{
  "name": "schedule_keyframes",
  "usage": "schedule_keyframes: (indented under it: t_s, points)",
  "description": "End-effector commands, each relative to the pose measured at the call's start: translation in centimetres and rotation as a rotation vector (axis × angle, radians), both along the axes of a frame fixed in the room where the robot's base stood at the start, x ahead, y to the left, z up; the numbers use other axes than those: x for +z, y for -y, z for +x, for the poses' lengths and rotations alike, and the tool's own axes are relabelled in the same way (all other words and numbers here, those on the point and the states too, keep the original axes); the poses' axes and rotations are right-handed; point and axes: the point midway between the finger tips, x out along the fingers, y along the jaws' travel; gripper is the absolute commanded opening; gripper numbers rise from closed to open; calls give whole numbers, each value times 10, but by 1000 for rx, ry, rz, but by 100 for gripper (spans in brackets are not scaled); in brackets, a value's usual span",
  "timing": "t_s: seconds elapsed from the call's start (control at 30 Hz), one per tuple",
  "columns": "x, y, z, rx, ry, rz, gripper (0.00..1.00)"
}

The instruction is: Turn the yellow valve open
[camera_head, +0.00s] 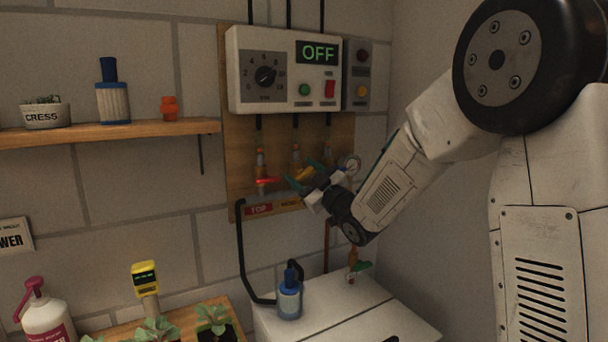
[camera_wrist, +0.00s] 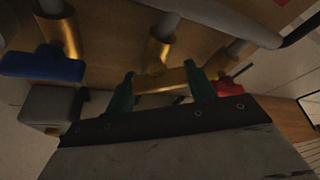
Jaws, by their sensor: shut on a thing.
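The yellow valve has a brass stem and a yellow lever handle (camera_head: 304,174), in the middle of the valve row on the wooden board under the control box. My gripper (camera_head: 304,175) is at this valve, with its green fingertips at either end of the handle. In the wrist view the yellow handle (camera_wrist: 162,80) lies between the two green fingers (camera_wrist: 162,90), and they are shut on it. Its brass stem (camera_wrist: 158,48) rises behind it. My gripper and wrist hide part of the valve in the head view.
The red valve (camera_head: 267,181) is just left of my gripper; its handle (camera_wrist: 225,86) is close to one finger in the wrist view. A blue valve handle (camera_wrist: 40,65) is on the other side. The control box (camera_head: 284,70) above reads OFF. A blue-capped bottle (camera_head: 289,297) stands below on a white surface.

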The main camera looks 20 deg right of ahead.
Motion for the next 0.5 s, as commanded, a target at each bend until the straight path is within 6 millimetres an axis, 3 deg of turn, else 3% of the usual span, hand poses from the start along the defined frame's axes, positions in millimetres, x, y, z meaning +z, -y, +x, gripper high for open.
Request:
schedule_keyframes:
  t_s: [0.5]
  points:
    - [-1,0,0,-2,43,-222,32]
